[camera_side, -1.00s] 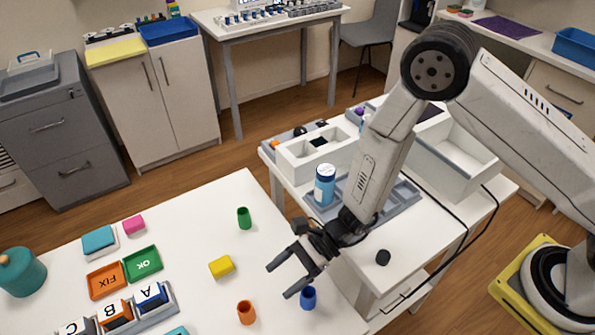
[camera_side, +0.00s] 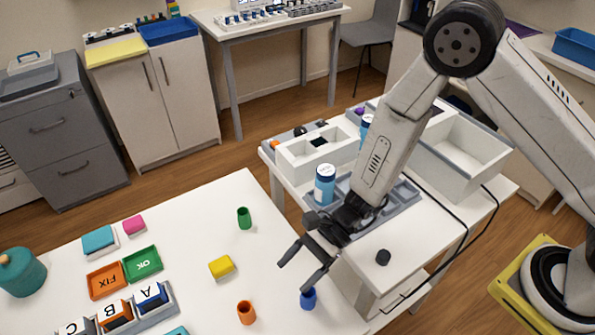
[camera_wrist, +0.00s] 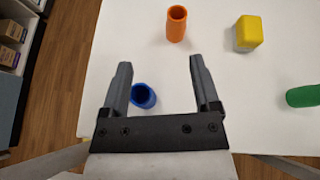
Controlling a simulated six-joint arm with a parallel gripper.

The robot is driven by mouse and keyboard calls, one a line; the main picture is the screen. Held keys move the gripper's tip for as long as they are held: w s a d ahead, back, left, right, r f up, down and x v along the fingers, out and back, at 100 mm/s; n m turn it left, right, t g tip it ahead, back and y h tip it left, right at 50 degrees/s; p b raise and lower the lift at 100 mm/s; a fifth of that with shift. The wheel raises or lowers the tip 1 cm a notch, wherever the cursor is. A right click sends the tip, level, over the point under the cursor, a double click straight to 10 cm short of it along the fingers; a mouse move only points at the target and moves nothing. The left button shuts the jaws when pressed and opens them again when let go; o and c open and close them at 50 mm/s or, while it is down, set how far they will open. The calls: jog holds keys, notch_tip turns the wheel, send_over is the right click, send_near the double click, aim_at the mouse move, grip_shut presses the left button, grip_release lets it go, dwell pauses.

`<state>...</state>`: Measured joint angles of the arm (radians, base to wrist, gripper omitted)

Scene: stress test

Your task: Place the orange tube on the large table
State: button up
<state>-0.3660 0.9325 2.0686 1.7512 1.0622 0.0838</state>
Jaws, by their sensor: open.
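The orange tube (camera_side: 246,312) stands upright on the large white table (camera_side: 190,235), near the front edge of the side view. It also shows at the top middle of the wrist view (camera_wrist: 177,24). My gripper (camera_side: 297,273) is open and empty above the table's right edge. A blue tube (camera_side: 308,299) stands just below my gripper in the side view. In the wrist view the blue tube (camera_wrist: 144,97) is beside the left finger, between the two fingers (camera_wrist: 160,75). The orange tube lies beyond the fingertips, apart from them.
A green tube (camera_side: 244,218) and a yellow block (camera_side: 221,267) stand on the large table. Orange and green trays (camera_side: 143,264) and lettered blocks sit at left.

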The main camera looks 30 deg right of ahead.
jog(key=s+d+r+n+h, duration=0.1)
jog(key=d+r+n+h, duration=0.1)
jog(key=d, duration=0.2)
jog(key=s+d+r+n+h, duration=0.1)
jog(key=d+r+n+h, duration=0.1)
jog(key=d+n, duration=0.1)
jog(key=s+d+r+n+g+h, duration=0.1)
jog(key=d+n+h, duration=0.1)
jog(key=d, duration=0.4)
jog(key=shift+r+n+h, duration=0.3)
jog(key=shift+r+n, duration=0.1)
jog(key=shift+n, duration=0.2)
jog(key=d+r+n+t+h, duration=0.2)
jog(key=d+r+n+h, duration=0.1)
jog(key=d, duration=0.4)
jog(key=d+r+n+t+h, duration=0.3)
jog(key=d+n, duration=0.1)
jog(key=d, duration=0.4)
jog(key=shift+w+r+n, duration=0.25)
jog(key=shift+r+n, duration=0.15)
